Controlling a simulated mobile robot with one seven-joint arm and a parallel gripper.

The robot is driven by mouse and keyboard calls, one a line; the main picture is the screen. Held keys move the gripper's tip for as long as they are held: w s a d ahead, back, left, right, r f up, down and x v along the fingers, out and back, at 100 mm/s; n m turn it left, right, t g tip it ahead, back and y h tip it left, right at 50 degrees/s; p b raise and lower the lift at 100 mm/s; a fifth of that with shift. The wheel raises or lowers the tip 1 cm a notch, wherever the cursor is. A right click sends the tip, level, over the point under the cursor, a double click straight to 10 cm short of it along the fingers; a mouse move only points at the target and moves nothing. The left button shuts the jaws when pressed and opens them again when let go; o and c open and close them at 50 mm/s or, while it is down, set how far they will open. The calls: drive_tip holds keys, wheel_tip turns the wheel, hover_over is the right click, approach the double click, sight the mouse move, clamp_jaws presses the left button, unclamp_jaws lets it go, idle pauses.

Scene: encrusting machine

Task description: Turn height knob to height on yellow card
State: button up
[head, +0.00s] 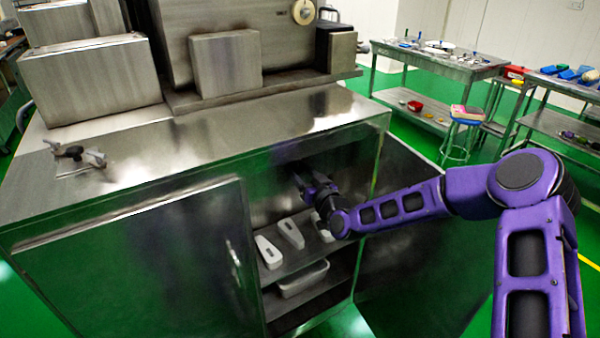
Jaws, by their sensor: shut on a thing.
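My gripper (308,187) is inside the open right half of the steel cabinet (105,270), under its top edge. It is shut on a small dark part there, which looks like the height knob. The fingers and shadow hide most of this part, so its marking and turn angle cannot be read. I cannot make out a yellow card in the head view.
The open door (425,240) is at the right, behind my arm. A handled fitting (75,153) sits on the cabinet top.

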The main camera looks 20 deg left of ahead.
drive_tip(key=n+b, duration=0.2)
drive_tip(key=b, duration=0.1)
drive_tip(key=shift+f+n, duration=0.25)
drive_tip(key=shift+n, duration=0.05)
drive_tip(key=shift+r+n+b, duration=0.1)
drive_tip(key=shift+n+b, duration=0.8)
drive_tip(key=shift+b, duration=0.2)
drive_tip(key=n, duration=0.2)
drive_tip(key=shift+r+n+b, duration=0.15)
drive_tip(key=shift+n+b, duration=0.15)
drive_tip(key=shift+n, duration=0.1)
drive_tip(key=n, duration=0.3)
drive_tip(key=shift+n+y, duration=0.4)
drive_tip(key=n, duration=0.6)
drive_tip(key=shift+n, duration=0.3)
drive_tip(key=n, duration=0.7)
drive_tip(key=shift+w+d+g+y, duration=0.1)
drive_tip(key=shift+g+y, duration=0.2)
drive_tip(key=shift+g, duration=0.1)
drive_tip(key=o, duration=1.4)
drive_tip(key=shift+c, duration=0.2)
